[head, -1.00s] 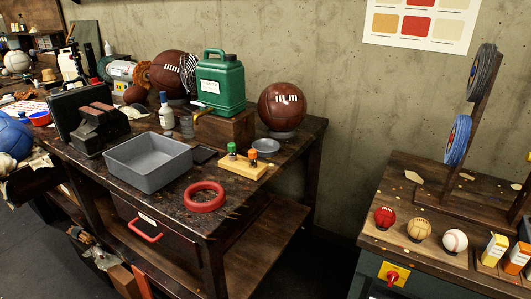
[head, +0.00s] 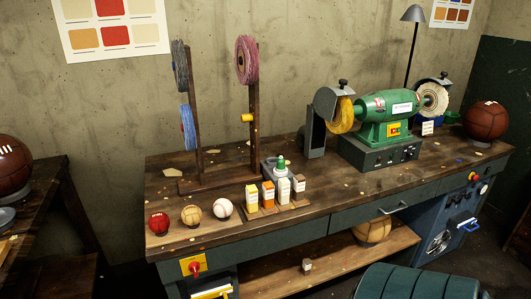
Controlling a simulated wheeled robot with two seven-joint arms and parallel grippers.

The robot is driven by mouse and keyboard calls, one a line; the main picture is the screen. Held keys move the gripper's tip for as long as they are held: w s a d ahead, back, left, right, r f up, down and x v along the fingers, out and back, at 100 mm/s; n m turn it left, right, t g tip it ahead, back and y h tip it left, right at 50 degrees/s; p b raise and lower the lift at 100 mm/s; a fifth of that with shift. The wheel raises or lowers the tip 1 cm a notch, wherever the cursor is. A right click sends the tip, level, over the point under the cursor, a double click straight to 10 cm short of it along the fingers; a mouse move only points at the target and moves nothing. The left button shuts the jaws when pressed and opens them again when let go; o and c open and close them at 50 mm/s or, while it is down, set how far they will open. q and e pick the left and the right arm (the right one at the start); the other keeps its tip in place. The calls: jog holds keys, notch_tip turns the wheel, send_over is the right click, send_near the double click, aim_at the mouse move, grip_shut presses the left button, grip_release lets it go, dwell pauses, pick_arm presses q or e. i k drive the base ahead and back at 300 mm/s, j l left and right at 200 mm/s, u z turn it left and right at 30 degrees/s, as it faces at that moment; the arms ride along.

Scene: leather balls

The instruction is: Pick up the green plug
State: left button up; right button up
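A pale block edge (head: 8,246) shows at the far left edge of the picture, cut off by the frame. Neither of my grippers is in view.
Three small balls, red (head: 158,222), tan (head: 191,215) and white (head: 223,208), sit along the bench's front left. A green ribbed seat (head: 415,282) is in front.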

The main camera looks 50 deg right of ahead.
aim_at(280, 167)
jog(key=z, duration=1.8)
jog(key=i+l+u, duration=0.1)
jog(key=i+l, duration=0.55)
jog(key=l, duration=0.15)
jog(key=i+l+u, duration=0.15)
jog(key=i+l, duration=0.15)
jog(key=l, duration=0.1)
